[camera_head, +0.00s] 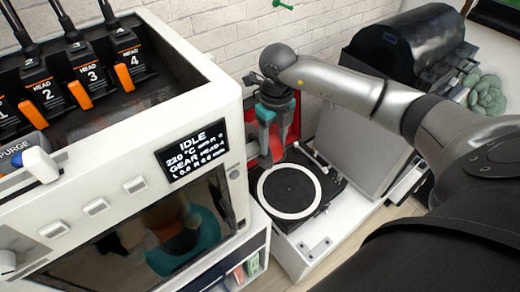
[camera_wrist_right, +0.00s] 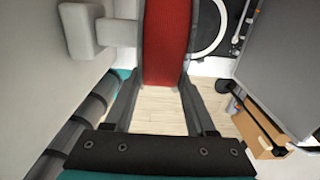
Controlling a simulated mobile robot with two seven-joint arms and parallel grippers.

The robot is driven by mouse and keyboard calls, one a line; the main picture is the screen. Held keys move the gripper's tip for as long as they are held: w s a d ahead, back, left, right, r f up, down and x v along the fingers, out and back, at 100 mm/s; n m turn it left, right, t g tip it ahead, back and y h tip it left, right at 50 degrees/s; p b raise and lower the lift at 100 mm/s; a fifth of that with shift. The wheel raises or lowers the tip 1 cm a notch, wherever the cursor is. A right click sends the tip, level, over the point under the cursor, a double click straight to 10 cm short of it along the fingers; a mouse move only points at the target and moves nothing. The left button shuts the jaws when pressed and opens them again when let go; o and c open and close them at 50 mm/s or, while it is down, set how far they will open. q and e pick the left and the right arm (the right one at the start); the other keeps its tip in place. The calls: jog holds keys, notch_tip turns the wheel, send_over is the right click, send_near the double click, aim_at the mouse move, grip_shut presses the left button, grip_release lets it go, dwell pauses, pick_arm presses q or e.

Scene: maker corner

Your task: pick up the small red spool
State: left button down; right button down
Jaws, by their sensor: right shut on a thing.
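The red spool (camera_wrist_right: 165,42) shows in the right wrist view as a ribbed red band between the two grey fingers of my right gripper (camera_wrist_right: 165,75), which is shut on it. In the head view the right gripper (camera_head: 268,150) points down beside the right side of the white printer. Red surface (camera_head: 291,122) shows around and behind its fingers there, partly hidden by the gripper. My left gripper is not in view.
The large white printer (camera_head: 225,120) fills the left, close to the right gripper. A turntable (camera_head: 290,190) with a raised grey lid (camera_head: 360,140) stands on a white cabinet just below and right. A brick wall is behind.

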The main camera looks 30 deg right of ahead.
jog(key=w+d+b, duration=0.1)
jog(key=d+b, duration=0.1)
jog(key=d, duration=1.1)
jog(key=shift+d, duration=0.1)
dwell(0.6)
